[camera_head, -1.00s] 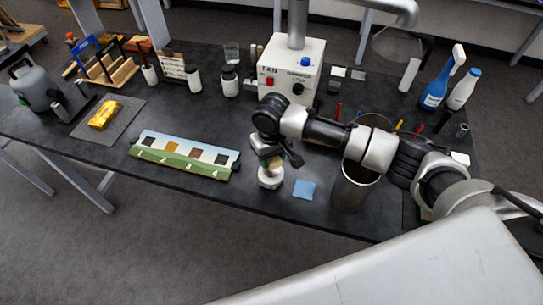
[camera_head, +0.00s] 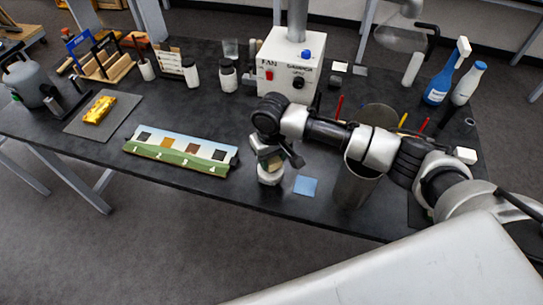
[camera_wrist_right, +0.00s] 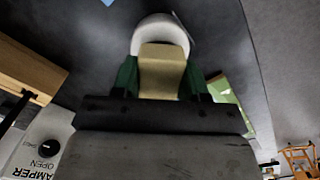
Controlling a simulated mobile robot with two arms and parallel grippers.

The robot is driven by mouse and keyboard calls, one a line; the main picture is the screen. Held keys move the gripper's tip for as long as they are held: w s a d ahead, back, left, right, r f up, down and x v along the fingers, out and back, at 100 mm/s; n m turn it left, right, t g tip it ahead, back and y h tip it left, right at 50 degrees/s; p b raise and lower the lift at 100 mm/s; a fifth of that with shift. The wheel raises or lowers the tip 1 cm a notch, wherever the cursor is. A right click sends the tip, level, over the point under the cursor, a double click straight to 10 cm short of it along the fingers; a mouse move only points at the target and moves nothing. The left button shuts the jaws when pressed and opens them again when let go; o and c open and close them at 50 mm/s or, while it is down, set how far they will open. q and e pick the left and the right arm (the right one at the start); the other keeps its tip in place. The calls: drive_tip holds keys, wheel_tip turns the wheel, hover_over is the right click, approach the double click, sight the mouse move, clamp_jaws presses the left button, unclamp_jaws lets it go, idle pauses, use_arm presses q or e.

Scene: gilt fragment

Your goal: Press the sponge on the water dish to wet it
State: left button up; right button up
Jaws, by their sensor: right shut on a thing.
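My right gripper (camera_head: 270,155) points down over the front middle of the black table. It is shut on a beige sponge (camera_wrist_right: 162,68), which sits between the green fingers in the right wrist view. The white round water dish (camera_head: 269,177) is directly below the sponge; its rim also shows beyond the sponge in the wrist view (camera_wrist_right: 160,27). The sponge overlaps the dish in both views, and I cannot tell for sure whether they touch. The inside of the dish is mostly hidden. My left gripper is not in view.
A blue square (camera_head: 305,186) lies right of the dish, and a metal bin (camera_head: 353,188) stands farther right under my arm. A white fan damper box (camera_head: 288,68) stands behind. The table's front edge is close.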

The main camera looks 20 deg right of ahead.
drive_tip(key=shift+f, duration=0.1)
drive_tip(key=shift+f, duration=0.75)
idle(0.7)
drive_tip(key=shift+s+f+p, duration=0.1)
drive_tip(key=shift+f+p, duration=0.05)
drive_tip(key=shift+p, duration=0.15)
idle(2.2)
wheel_tip(320, 180, up, 7)
drive_tip(key=p, duration=0.8)
drive_tip(key=shift+r+p, duration=0.2)
drive_tip(key=shift+p, duration=0.1)
drive_tip(key=shift+f, duration=0.1)
idle(0.4)
